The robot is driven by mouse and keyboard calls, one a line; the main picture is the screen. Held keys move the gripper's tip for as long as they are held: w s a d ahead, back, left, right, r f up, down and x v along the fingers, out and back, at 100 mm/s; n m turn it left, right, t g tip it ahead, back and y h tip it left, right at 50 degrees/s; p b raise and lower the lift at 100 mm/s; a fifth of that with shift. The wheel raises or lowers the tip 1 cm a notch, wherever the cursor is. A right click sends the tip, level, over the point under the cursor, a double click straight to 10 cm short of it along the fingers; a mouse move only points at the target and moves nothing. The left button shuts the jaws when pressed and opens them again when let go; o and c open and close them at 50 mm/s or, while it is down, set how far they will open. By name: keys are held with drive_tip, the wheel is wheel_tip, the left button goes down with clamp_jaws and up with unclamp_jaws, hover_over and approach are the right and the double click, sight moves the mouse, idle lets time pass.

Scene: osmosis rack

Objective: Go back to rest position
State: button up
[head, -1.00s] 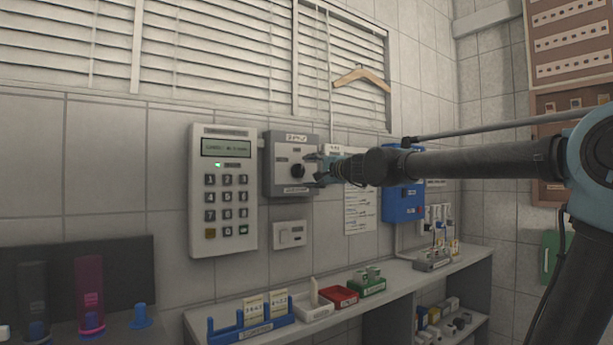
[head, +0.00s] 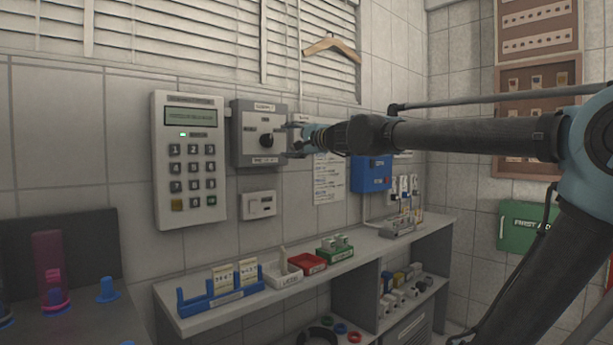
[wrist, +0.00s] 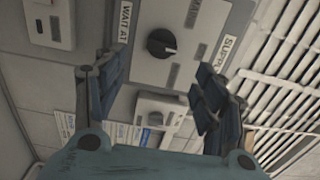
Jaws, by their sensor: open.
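My gripper (head: 294,140) is at the end of my arm, which reaches in from the right in the head view. It points at a grey wall box with a black rotary knob (head: 266,140). In the wrist view, my gripper (wrist: 160,92) has its two blue fingers wide apart. The black knob (wrist: 161,43) lies beyond the fingertips, and none of the fingers touch it. Nothing is held between the fingers.
A keypad panel (head: 191,160) hangs left of the grey box, and a blue box (head: 371,174) hangs to its right. Below runs a shelf (head: 350,262) with a blue card rack (head: 222,294), a red tray (head: 307,263) and a green tray (head: 334,249). A green first aid box (head: 526,226) is at right.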

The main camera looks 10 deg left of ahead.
drive_tip(key=shift+f, duration=0.1)
drive_tip(key=s+d+f+n+g+h, duration=0.2)
drive_tip(key=s+d+f+n, duration=0.3)
drive_tip(key=f, duration=0.6)
drive_tip(key=s+d+f+n+g+h, duration=0.1)
drive_tip(key=s+d+f+g+h, duration=0.15)
drive_tip(key=d+f, duration=0.6)
drive_tip(key=s+d+f+n+g+h, duration=0.15)
drive_tip(key=s+d+f, duration=0.35)
drive_tip(key=f, duration=0.8)
drive_tip(key=s+d+f+g+h, duration=0.1)
drive_tip(key=s+d+f+h, duration=0.2)
drive_tip(key=s+d+f, duration=0.4)
drive_tip(key=s+d+f+g+h, duration=0.2)
drive_tip(key=s+d+f+h, duration=0.2)
drive_tip(key=s+d+f, duration=0.3)
drive_tip(key=d+f+n, duration=0.1)
drive_tip(key=d+f, duration=0.4)
drive_tip(key=f, duration=0.1)
drive_tip(key=shift+s+d+g+h, duration=0.2)
drive_tip(key=shift+d+g+h, duration=0.1)
drive_tip(key=shift+f, duration=0.1)
drive_tip(key=shift+w+f, duration=0.2)
drive_tip(key=shift+w, duration=0.3)
